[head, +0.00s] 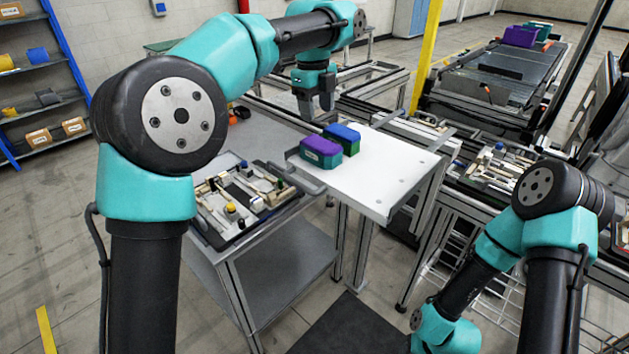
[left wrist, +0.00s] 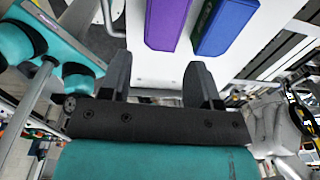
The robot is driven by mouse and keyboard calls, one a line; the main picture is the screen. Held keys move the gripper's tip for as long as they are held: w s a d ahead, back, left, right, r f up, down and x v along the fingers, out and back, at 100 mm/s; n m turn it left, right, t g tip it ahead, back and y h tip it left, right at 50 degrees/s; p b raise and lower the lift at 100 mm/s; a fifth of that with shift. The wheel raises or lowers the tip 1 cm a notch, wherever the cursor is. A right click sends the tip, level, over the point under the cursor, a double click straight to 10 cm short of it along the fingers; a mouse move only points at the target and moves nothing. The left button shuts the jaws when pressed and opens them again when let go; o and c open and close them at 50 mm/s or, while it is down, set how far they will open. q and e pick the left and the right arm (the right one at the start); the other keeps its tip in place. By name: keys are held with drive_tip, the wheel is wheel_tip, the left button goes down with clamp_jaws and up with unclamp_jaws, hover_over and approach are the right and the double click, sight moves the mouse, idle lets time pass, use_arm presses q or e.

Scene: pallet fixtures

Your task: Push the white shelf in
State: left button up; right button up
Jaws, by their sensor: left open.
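The white shelf (head: 385,185) is a flat white panel with several small holes, sticking out toward me from the frame at the middle of the head view. Two boxes rest on it, a purple and teal one (head: 321,152) and a blue and green one (head: 343,138). My left gripper (head: 315,103) hangs beyond the boxes, fingers pointing down, empty. In the left wrist view my left gripper (left wrist: 160,72) has its fingers apart, with the white shelf (left wrist: 153,68) behind them. I cannot tell whether it touches the shelf. My right gripper is out of view.
A pallet fixture (head: 237,222) with small parts sits on the grey table left of the shelf. Another fixture (head: 497,170) lies to the right. A yellow post (head: 427,50) stands behind. A conveyor (head: 490,85) carries more boxes.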

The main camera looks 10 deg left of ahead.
use_arm(q)
drive_tip(key=s+a+f+h, duration=0.2)
drive_tip(key=s, duration=0.1)
drive_tip(key=s+a+f+n+t+h, duration=0.1)
drive_tip(key=s+a+f+h, duration=0.1)
drive_tip(key=s+a, duration=0.1)
drive_tip(key=s+a+f+t+h, duration=0.1)
drive_tip(key=s+a+f+h, duration=0.1)
drive_tip(key=s, duration=0.1)
drive_tip(key=shift+s+a, duration=0.1)
drive_tip(key=shift+a, duration=0.2)
clamp_jaws()
drive_tip(key=shift+f, duration=0.1)
approach(317, 185)
drive_tip(key=x, duration=0.5)
drive_tip(key=shift+f, duration=0.25)
drive_tip(key=shift+d, duration=0.1)
